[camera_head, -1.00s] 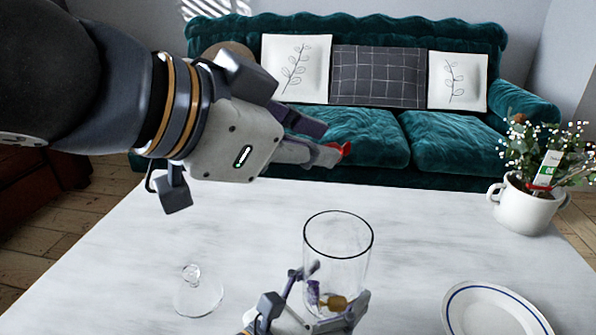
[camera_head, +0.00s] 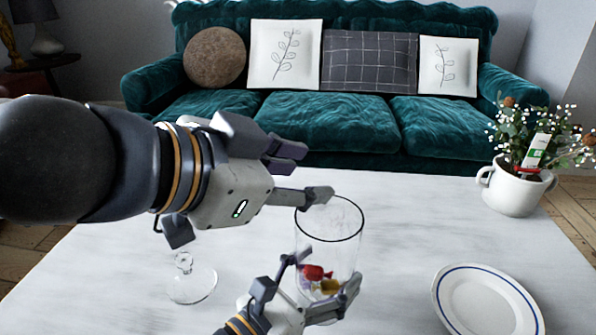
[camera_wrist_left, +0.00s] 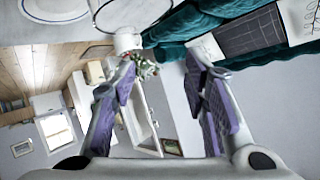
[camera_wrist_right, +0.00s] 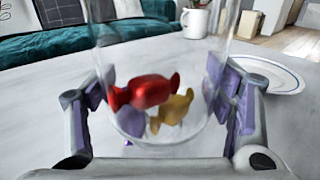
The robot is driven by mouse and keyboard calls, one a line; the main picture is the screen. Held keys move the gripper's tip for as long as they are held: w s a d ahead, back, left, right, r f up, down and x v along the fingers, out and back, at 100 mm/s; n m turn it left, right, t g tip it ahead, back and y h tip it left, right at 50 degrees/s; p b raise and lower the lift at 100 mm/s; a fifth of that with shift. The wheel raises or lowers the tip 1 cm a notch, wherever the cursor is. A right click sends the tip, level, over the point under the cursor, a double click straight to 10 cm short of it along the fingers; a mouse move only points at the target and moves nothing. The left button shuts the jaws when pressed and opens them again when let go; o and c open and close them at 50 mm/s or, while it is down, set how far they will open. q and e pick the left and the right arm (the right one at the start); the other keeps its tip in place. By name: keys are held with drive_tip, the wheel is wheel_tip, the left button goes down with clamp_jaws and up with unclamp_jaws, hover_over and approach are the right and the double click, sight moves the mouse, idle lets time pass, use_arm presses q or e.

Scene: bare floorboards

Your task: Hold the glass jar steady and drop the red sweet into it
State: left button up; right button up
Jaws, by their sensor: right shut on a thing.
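The clear glass jar (camera_head: 330,235) stands upright on the white table. My right gripper (camera_head: 322,274) is shut around its lower part; in the right wrist view the fingers press on both sides of the jar (camera_wrist_right: 160,45). The red sweet (camera_head: 313,271) is inside the jar near the bottom, beside and partly over a yellow-gold sweet (camera_head: 330,287). Both also show in the right wrist view, the red one (camera_wrist_right: 145,91) in front of the gold one (camera_wrist_right: 173,108). My left gripper (camera_head: 304,172) is open and empty, one fingertip at the jar's rim in the head view.
A glass lid (camera_head: 190,285) with a knob lies on the table at left. A white plate with a blue ring (camera_head: 486,307) lies at right. A white pot (camera_head: 513,195) with a flowering plant stands at the back right. A green sofa (camera_head: 330,123) stands behind the table.

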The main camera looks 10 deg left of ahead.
use_arm(q)
wheel_tip(320, 180, up, 10)
idle(0.4)
idle(1.1)
use_arm(e)
drive_tip(key=o, duration=1.8)
drive_tip(key=shift+c, duration=0.2)
